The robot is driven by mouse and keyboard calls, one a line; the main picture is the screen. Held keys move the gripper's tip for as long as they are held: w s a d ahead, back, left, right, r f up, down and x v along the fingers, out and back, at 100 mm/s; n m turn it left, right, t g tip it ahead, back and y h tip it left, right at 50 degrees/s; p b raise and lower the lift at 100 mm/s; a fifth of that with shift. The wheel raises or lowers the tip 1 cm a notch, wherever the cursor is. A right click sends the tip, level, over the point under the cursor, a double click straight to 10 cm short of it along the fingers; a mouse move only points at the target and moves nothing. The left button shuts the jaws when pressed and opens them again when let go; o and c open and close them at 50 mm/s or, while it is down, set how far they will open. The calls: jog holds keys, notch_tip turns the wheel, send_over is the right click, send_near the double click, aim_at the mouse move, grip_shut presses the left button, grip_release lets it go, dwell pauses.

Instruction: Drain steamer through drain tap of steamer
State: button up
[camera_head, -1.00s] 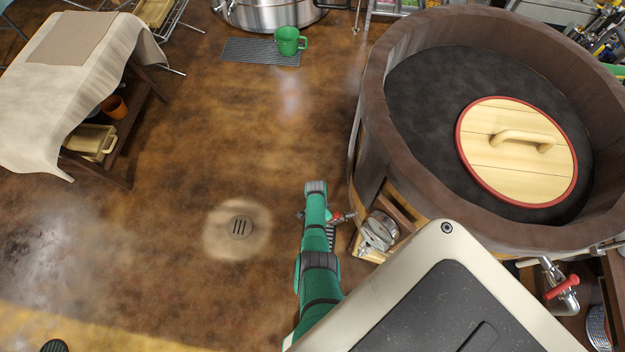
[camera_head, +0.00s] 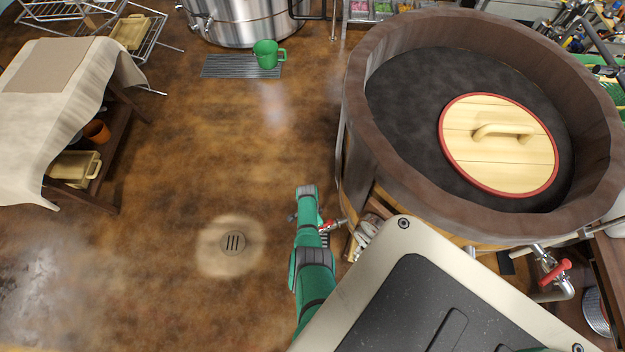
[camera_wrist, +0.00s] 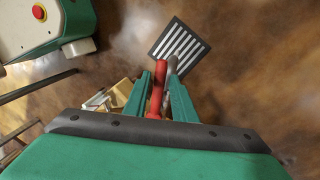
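A large round wooden tub (camera_head: 365,135), which I take to be the steamer, stands at the right in the head view. Its dark top carries a red-rimmed wooden lid (camera_head: 485,158). A small red-handled tap (camera_head: 331,225) sticks out low on its left side. In the wrist view my gripper (camera_wrist: 160,85) has its two green fingers on either side of the red tap handle (camera_wrist: 157,90). The fingers look apart; whether they touch the handle I cannot tell. The grey tap body (camera_wrist: 172,66) shows beside it. No flowing water is visible.
Another red-handled tap (camera_head: 555,272) is at the lower right. A round floor drain (camera_head: 233,242) lies left of my arm. A cloth-covered table (camera_head: 50,95) stands at the left. A green mug (camera_head: 267,53) and a metal pot (camera_head: 240,22) are at the back. The middle floor is clear.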

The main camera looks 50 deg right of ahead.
jog(key=shift+o, duration=0.7)
jog(key=shift+r, duration=0.1)
notch_tip(320, 180, up, 10)
jog(key=w, duration=0.2)
jog(key=shift+d+r, duration=0.2)
jog(key=shift+d, duration=0.2)
jog(key=shift+s+f, duration=0.1)
jog(key=shift+s, duration=0.05)
